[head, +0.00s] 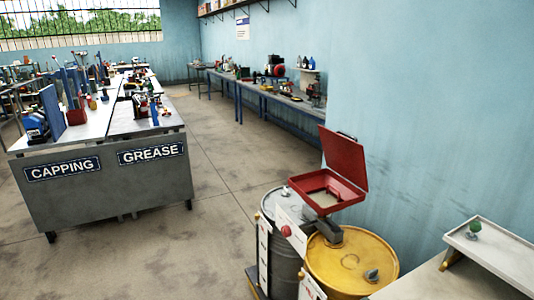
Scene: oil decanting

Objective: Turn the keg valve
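No gripper of mine shows in the head view. A grey drum (282,262) stands at the lower middle, with white labels on its side and a small round red part (286,231) at its front. I cannot tell whether that part is the keg valve. A yellow drum (335,265) stands to its right, with a small grey fitting (372,275) on its top. An open red box (327,187) with its lid raised sits above the two drums and hides part of their tops. The lower parts of both drums are cut off by the frame.
A grey bench (105,195) marked CAPPING and GREASE, crowded with tools, stands at left. A long workbench (290,99) runs along the blue wall. A tray (505,258) with a small green object (475,227) is at lower right. The concrete floor between bench and drums is clear.

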